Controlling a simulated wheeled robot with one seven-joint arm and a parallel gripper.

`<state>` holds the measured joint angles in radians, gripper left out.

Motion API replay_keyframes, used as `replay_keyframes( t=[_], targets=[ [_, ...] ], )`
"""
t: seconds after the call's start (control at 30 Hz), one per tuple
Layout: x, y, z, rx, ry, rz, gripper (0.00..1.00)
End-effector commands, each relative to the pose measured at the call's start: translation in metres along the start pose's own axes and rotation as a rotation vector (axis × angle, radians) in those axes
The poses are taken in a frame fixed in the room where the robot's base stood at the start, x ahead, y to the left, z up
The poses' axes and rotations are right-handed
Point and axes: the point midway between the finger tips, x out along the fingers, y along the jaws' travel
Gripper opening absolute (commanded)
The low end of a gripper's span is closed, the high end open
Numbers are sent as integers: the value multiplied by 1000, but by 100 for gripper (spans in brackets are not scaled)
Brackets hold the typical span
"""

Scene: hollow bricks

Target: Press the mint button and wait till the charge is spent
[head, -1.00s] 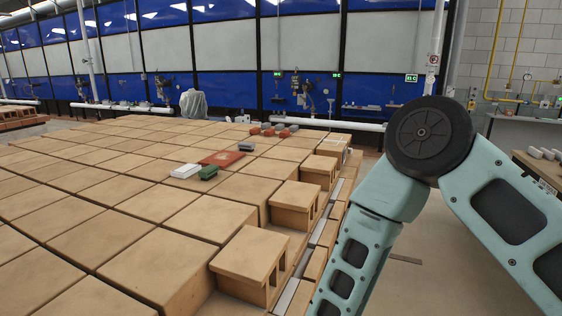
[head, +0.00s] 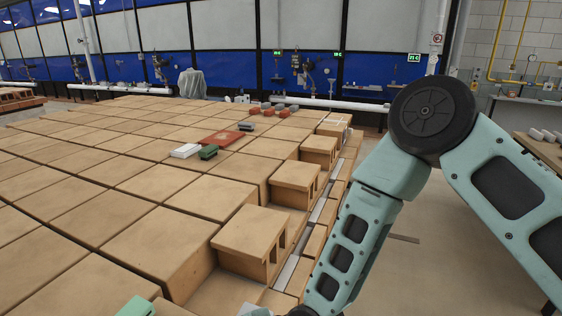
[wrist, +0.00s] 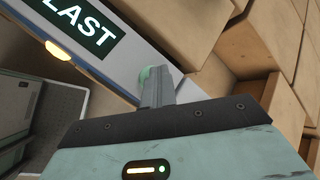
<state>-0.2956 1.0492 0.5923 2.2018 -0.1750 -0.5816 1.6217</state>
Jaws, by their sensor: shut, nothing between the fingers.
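The mint button (wrist: 147,74) is a small round pale-green piece in the wrist view, on the grey panel face. My gripper (wrist: 155,76) is shut and empty, its grey fingers pointing at the button and overlapping its right part. The fingertips look to be at or very close to the button; I cannot tell whether they touch or press it. Beside it is a dark display (wrist: 82,22) with the white letters "LAST"; the rest of its text is cut off. In the head view my gripper is out of frame, and I cannot make out the button there.
A yellow light (wrist: 61,50) glows on the panel's edge. Hollow tan bricks (wrist: 192,35) stand close on the right. In the head view, large tan blocks (head: 115,245) fill the left, with a white brick (head: 185,150) and a green brick (head: 208,152) on top. Open floor lies right.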

Motion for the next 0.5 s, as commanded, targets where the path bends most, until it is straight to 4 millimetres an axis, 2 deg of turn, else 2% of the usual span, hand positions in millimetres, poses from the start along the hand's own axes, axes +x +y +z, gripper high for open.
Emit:
replay_keyframes(
  t=[0.33,0.5],
  targets=[
    [-3,-1,1,1,0,2,0],
    [-10,-7,7,1,0,0,0]
  ],
)
